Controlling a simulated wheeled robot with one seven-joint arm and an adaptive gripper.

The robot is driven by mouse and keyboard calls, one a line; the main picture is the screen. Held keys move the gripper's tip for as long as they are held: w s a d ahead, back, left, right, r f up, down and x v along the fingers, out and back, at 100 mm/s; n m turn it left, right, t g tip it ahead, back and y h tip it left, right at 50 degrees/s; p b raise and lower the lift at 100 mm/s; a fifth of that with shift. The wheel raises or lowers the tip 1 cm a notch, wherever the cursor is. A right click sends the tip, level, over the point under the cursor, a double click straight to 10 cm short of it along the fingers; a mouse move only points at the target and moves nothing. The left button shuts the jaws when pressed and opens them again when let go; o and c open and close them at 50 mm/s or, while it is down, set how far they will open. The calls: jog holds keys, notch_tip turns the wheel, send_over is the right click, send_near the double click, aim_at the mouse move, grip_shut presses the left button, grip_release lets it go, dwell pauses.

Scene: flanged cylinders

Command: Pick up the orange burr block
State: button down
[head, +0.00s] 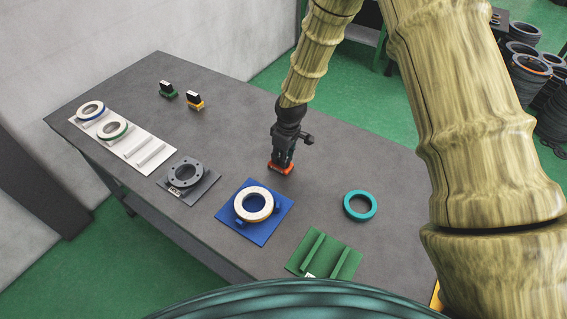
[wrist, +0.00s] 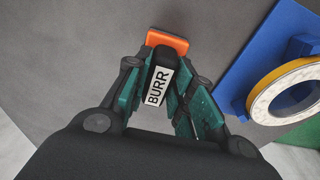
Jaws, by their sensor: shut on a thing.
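The orange burr block (head: 281,168) is on the dark table, just behind the blue plate. In the wrist view its orange end (wrist: 167,41) and its black part with a white "BURR" label (wrist: 160,80) show between the fingers. My gripper (head: 283,160) points down over the block and is shut on its upright black part; the green finger pads (wrist: 158,92) lie on both sides of it. In the head view the gripper hides most of the block. I cannot tell whether the block touches the table.
A blue plate (head: 227,222) with a white ring (head: 240,206) stands close in front of the gripper. A teal ring (head: 348,211) and a green plate (head: 325,270) lie right of it. Green (head: 167,94) and yellow (head: 195,105) blocks stand further back. The table's back right is clear.

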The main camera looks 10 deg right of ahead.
jog(key=shift+w+f, duration=0.35)
jog(key=shift+f, duration=0.5)
jog(key=shift+s+d+r, duration=0.1)
jog(key=shift+s+r, duration=0.25)
jog(key=shift+w, duration=0.25)
jog(key=shift+r, duration=0.2)
notch_tip(320, 180, up, 10)
jog(key=b, duration=0.3)
jog(key=shift+f+b, duration=0.15)
jog(key=shift+b, duration=0.25)
